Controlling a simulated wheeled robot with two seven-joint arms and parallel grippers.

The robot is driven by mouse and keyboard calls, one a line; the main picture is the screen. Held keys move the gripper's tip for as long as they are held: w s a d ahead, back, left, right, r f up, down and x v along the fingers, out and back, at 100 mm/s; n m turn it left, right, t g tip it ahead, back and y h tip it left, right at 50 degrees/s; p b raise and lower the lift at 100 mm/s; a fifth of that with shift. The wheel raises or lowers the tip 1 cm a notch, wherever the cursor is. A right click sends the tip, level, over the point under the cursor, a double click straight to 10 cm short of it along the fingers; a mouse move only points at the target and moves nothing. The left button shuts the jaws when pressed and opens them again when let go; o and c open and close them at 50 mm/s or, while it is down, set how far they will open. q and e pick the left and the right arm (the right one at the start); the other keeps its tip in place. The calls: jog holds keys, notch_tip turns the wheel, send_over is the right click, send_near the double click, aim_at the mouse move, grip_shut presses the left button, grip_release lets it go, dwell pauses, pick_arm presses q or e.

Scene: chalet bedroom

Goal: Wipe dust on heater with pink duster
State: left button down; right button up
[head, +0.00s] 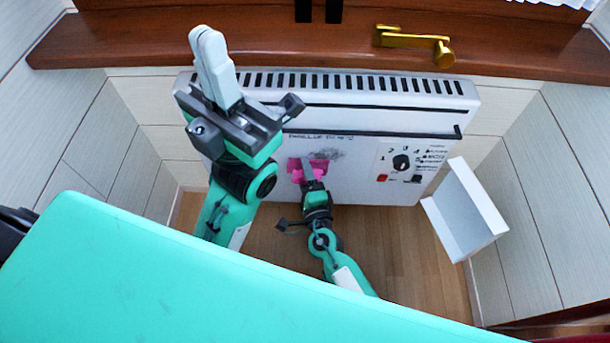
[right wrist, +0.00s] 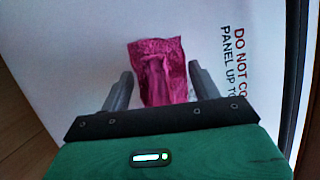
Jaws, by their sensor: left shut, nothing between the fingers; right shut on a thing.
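The white heater (head: 350,190) is mounted low on the wall under a wooden sill. A dark dust smudge (head: 328,154) is on its front, left of the control panel. My right gripper (head: 309,172) is shut on the pink duster (head: 296,168) in front of the heater, just left of and below the smudge. In the right wrist view the duster (right wrist: 160,65) sits between the fingers, close to the white face beside printed text; I cannot tell if it touches. My left gripper (head: 208,40) is raised, shut and empty, before the heater's left end.
A wooden sill (head: 290,40) with a brass handle (head: 412,40) runs above the heater. A white box-like piece (head: 465,210) stands at the heater's lower right. Panelled walls close in on both sides. Wood floor (head: 400,255) shows below.

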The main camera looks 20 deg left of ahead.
jog(key=shift+w+a, duration=0.2)
jog(key=shift+w, duration=0.55)
jog(key=shift+d, duration=0.15)
